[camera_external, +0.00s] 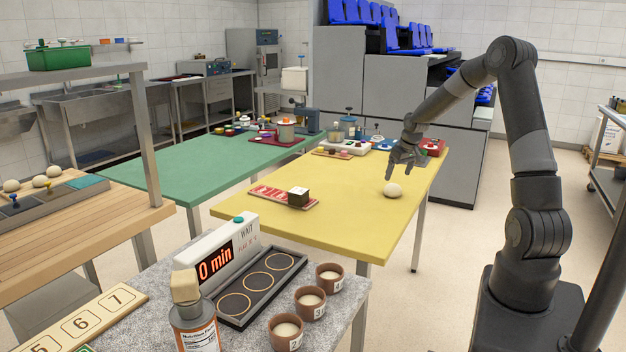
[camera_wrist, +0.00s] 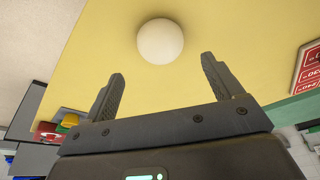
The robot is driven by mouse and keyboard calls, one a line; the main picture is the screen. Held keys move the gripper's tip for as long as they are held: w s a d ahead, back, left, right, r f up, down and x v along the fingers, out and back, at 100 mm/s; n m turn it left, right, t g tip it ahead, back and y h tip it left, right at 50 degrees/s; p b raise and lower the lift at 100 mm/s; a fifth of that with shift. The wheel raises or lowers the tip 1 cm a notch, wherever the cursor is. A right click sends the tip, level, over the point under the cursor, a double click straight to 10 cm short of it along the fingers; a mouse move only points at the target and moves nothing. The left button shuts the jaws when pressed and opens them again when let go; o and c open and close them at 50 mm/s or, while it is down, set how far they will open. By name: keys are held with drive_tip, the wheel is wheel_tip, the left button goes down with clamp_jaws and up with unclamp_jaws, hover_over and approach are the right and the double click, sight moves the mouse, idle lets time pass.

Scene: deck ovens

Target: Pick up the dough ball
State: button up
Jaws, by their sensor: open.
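A pale, round dough ball (camera_external: 393,190) sits on the yellow table (camera_external: 330,215), toward its right side. My gripper (camera_external: 403,175) is just above and behind the ball in the external view, fingers pointing down. In the wrist view the dough ball (camera_wrist: 160,41) lies beyond the fingertips, roughly centred between them. My gripper (camera_wrist: 160,72) is open there, with its two fingers spread and nothing between them. The ball and the fingers appear apart.
A red board (camera_external: 283,196) with a dark block (camera_external: 298,196) lies left on the yellow table. Jars and trays (camera_external: 350,145) stand at its far end. The surface around the ball is clear. More pale balls (camera_external: 40,181) rest on the wooden counter at left.

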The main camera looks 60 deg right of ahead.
sight(394, 185)
drive_tip(key=shift+x, duration=3.35)
drive_tip(key=shift+a, duration=0.1)
drive_tip(key=shift+c, duration=0.5)
drive_tip(key=c, duration=1)
drive_tip(key=shift+o, duration=0.2)
drive_tip(key=shift+r, duration=0.15)
